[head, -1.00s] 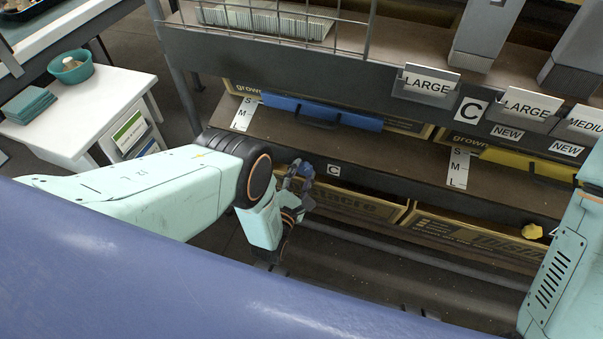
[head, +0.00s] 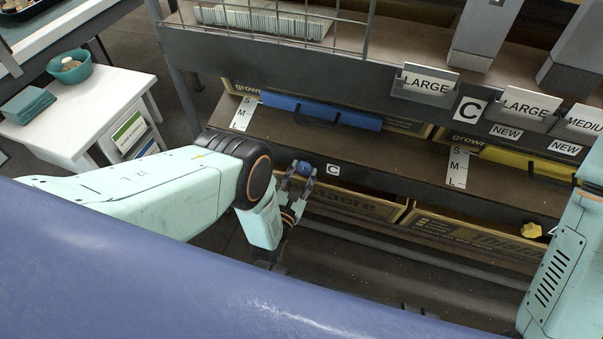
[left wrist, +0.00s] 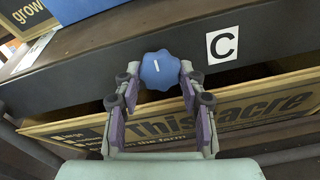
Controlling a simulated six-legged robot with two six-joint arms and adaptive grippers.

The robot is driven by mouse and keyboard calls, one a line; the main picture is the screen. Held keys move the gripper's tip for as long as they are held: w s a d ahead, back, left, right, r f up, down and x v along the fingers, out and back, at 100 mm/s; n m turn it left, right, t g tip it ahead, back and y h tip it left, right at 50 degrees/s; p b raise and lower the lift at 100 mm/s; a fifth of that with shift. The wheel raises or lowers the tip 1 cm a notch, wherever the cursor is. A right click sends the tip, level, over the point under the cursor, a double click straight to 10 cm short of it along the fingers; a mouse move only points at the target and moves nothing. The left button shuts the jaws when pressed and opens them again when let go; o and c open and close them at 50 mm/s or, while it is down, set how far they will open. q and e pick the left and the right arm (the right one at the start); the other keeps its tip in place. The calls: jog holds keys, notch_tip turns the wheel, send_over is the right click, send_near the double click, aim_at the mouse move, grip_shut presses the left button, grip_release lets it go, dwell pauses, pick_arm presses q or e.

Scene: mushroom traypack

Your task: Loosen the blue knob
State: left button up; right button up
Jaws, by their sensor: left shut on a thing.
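The blue knob (left wrist: 161,70) sits on the front edge of a dark shelf, left of a white "C" label, and carries a short white mark. It also shows in the head view (head: 302,168). My left gripper (left wrist: 158,82) has a finger on each side of the knob and is shut on it; the same gripper shows in the head view (head: 298,178). My right gripper is not in view; only part of my right arm shows at the right edge.
A yellow knob (head: 531,230) sits farther right on the same shelf edge. A blue bar (head: 322,112) and a yellow bar (head: 530,163) lie on the shelf. Printed cardboard boxes (left wrist: 60,130) stand below. A white side table (head: 95,112) with a teal bowl (head: 70,68) is at left.

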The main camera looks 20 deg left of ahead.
pick_arm(q)
jog(key=o, duration=1.1)
jog(key=shift+o, duration=0.2)
jog(key=s, duration=1.2)
jog(key=shift+a, duration=0.2)
